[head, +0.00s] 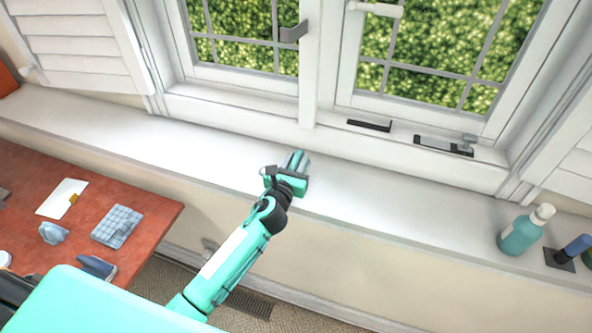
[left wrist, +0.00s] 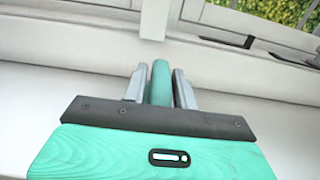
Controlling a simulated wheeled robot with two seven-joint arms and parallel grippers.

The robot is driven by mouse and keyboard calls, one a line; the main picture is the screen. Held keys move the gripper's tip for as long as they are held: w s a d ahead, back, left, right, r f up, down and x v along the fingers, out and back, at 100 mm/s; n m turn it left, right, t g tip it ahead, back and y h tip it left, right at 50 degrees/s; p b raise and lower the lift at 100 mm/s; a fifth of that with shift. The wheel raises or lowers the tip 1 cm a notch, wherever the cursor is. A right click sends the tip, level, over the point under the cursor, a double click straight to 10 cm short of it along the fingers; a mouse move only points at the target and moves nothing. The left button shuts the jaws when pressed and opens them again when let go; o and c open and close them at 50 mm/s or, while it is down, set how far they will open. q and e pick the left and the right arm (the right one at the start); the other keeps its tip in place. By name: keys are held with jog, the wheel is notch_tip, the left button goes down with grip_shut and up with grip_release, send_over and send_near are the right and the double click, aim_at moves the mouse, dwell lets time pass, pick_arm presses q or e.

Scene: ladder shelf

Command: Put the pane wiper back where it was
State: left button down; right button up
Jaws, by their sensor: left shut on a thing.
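My left gripper (head: 296,161) is over the white window sill, near the middle of the head view. In the left wrist view, its two grey fingers (left wrist: 159,88) are shut on a teal round handle (left wrist: 160,80). I take this to be the pane wiper's handle; the rest of it is hidden behind the gripper. I cannot tell whether it touches the sill (head: 400,195). My right gripper is not in view.
A teal bottle with a white cap (head: 525,230) and a blue-handled thing with a dark flat base (head: 568,253) stand at the sill's right end. A red table (head: 150,205) with several small items is at the left. The sill between is clear.

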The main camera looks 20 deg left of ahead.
pick_arm(q)
notch_tip(320, 180, down, 3)
jog(key=shift+f+b, duration=0.1)
jog(key=shift+b, duration=0.3)
jog(key=shift+f, duration=0.25)
jog(key=c, duration=1.1)
grip_release()
jog(key=shift+r, duration=0.1)
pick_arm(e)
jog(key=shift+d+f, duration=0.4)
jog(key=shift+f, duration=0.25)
